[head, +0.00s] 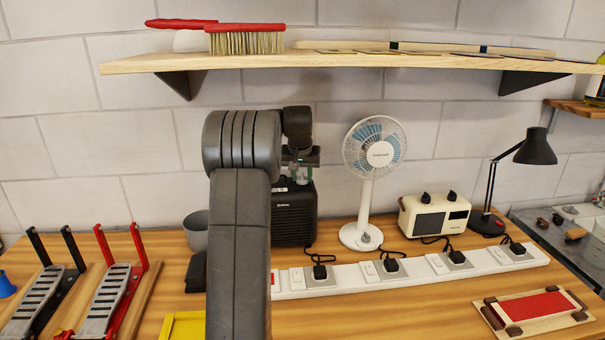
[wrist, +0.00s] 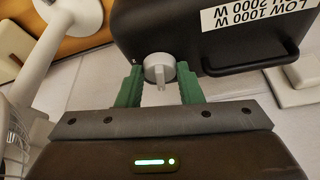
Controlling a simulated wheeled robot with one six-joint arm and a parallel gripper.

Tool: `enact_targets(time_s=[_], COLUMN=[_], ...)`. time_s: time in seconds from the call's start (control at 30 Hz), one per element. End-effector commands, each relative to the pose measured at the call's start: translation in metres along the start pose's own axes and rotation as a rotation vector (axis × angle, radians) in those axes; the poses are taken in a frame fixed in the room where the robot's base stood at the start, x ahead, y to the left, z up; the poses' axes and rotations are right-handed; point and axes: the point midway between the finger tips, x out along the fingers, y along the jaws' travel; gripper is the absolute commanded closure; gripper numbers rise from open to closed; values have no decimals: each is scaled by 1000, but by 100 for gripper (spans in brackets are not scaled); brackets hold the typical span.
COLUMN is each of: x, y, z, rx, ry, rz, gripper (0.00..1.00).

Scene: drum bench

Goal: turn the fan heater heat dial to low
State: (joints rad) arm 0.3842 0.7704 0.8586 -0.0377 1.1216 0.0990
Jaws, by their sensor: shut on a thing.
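The fan heater is a black box with a front grille (head: 292,220), standing on the bench behind my arm. In the wrist view its black body (wrist: 185,30) shows with a white label (wrist: 258,14) reading LOW 1000 W and, partly cut off, 2000 W, upside down. The grey heat dial (wrist: 159,69) has a raised pointer bar, directed down the picture toward my gripper. My gripper (wrist: 160,80) has its green fingers on either side of the dial and is shut on it. In the head view my gripper (head: 300,163) is just above the heater's top, partly hidden by my arm.
A white fan (head: 368,195) stands right of the heater, with a cream radio (head: 435,215) beyond it. A white power strip (head: 345,278) with black plugs runs in front. A wooden shelf (head: 350,62) with a red brush (head: 245,38) hangs above.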

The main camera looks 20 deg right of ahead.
Motion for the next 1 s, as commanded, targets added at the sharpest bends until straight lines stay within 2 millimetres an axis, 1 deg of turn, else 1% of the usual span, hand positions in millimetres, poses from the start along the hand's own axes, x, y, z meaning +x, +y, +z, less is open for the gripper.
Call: enact_targets(time_s=[0.6, 0.8, 1.0], x=[0, 0, 0], y=[-6, -7, -8], z=[-2, -3, -4], rx=[513, 633, 709], ry=[0, 0, 1], rz=[214, 264, 294], gripper=[90, 90, 90])
